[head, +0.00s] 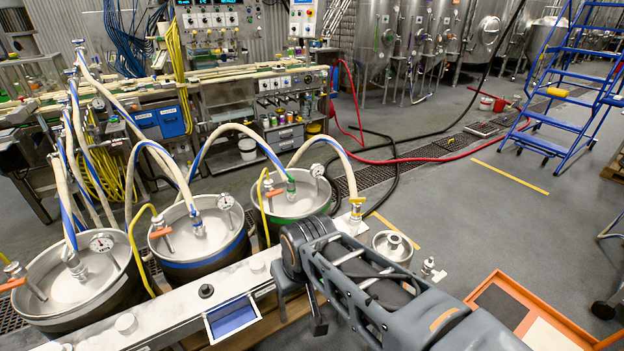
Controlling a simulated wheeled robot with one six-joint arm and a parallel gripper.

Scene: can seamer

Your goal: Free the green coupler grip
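The green coupler grip (291,184) shows as a small green piece on the coupler in the middle of the right-hand keg (305,200), which has a green band. My gripper (299,300) is at the end of my arm, low in the middle of the view, over the front bench. Its two fingers point down and stand apart, with nothing seen between them. It is nearer to me than the green grip and apart from it. The grip's exact latch position is too small to tell.
A blue-banded keg (200,240) and a dark keg (75,285) stand to the left, with gauges, orange-handled valves and arching hoses. A metal bench (150,318) with a blue pad (232,317) runs in front. A small steel vessel (393,246) stands right.

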